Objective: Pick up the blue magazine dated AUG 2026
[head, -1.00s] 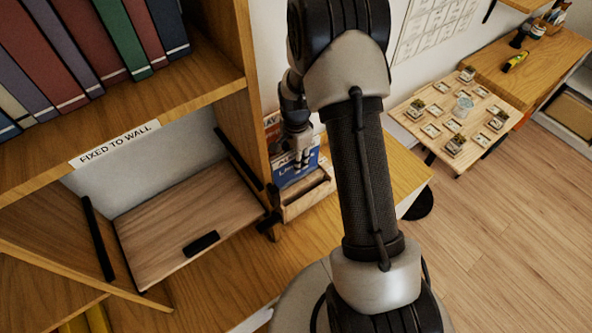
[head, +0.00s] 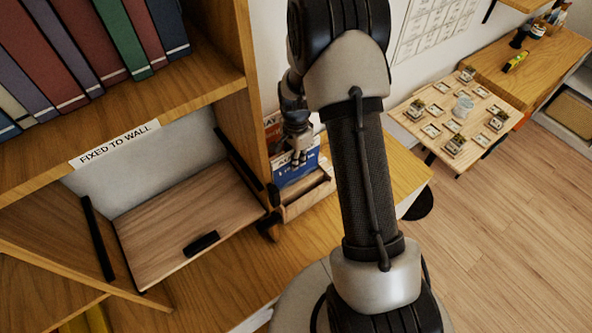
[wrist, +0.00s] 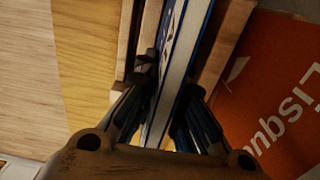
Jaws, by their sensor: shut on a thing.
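The blue magazine (head: 292,176) stands in a wooden holder (head: 309,201) on the desk in the head view. White lettering shows on its cover, but I cannot read a date. My gripper (head: 299,160) reaches down over its top edge and is shut on it. In the wrist view the magazine (wrist: 178,62) is seen along its edge, with white pages between blue covers. My gripper's fingers (wrist: 168,104) lie on either side of it. The magazine's lower part is hidden by the holder's front.
An orange-red magazine (wrist: 272,112) with white lettering is behind the blue one. A wooden shelf (head: 238,135) with binders stands close on the left. The wall is behind the holder. A low table (head: 460,112) with small items is at the right.

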